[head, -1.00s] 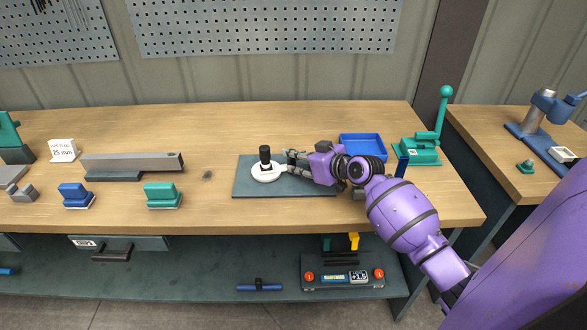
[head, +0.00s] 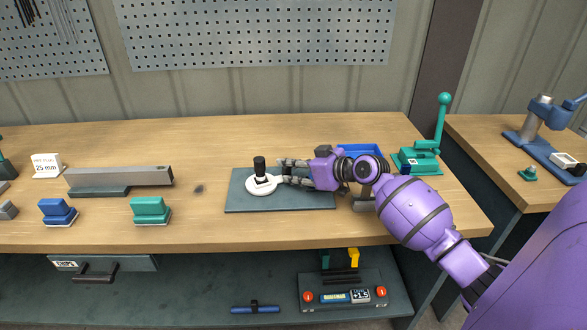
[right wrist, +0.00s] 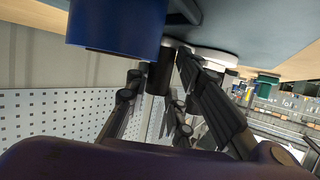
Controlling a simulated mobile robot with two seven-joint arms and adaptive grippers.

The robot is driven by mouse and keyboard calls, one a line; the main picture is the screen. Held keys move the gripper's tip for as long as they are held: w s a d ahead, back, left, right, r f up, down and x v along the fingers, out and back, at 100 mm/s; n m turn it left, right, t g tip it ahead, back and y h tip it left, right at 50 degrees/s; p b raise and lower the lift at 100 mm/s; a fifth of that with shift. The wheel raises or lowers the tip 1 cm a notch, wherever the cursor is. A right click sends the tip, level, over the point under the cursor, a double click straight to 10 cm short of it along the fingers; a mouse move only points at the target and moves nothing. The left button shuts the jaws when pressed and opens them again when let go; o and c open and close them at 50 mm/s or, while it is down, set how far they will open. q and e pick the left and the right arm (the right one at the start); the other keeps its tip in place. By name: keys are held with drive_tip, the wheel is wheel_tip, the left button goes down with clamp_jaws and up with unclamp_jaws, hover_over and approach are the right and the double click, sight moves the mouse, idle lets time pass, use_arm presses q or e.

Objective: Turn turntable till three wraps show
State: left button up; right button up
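The turntable is a white disc (head: 262,186) with a short tab pointing right, on a dark mat (head: 240,204). A black upright post (head: 260,168) stands on it; I cannot make out any wraps. My right gripper (head: 282,171) points left, just right of the post, its fingers spread and apart. The lower finger is by the tab; I cannot tell whether it touches. In the right wrist view, the post (right wrist: 160,76) shows beyond the open fingers, with the disc (right wrist: 207,54) partly hidden. My left gripper is not in view.
A blue tray (head: 360,150) lies behind my right wrist, and a green lever press (head: 418,157) stands right of it. A grey bar (head: 125,176), a green block (head: 150,209) and a blue block (head: 57,211) are at left. A dark blue cylinder (right wrist: 118,25) blocks part of the wrist view.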

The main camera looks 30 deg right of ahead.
drive_tip(key=o, duration=0.4)
drive_tip(key=shift+w+a+r, duration=0.1)
drive_tip(key=shift+w+a, duration=0.05)
drive_tip(key=shift+a, duration=0.25)
drive_tip(key=shift+d, duration=0.2)
drive_tip(key=shift+r, duration=0.2)
wheel_tip(320, 180, up, 10)
drive_tip(key=shift+f, duration=0.2)
drive_tip(key=shift+a, duration=0.1)
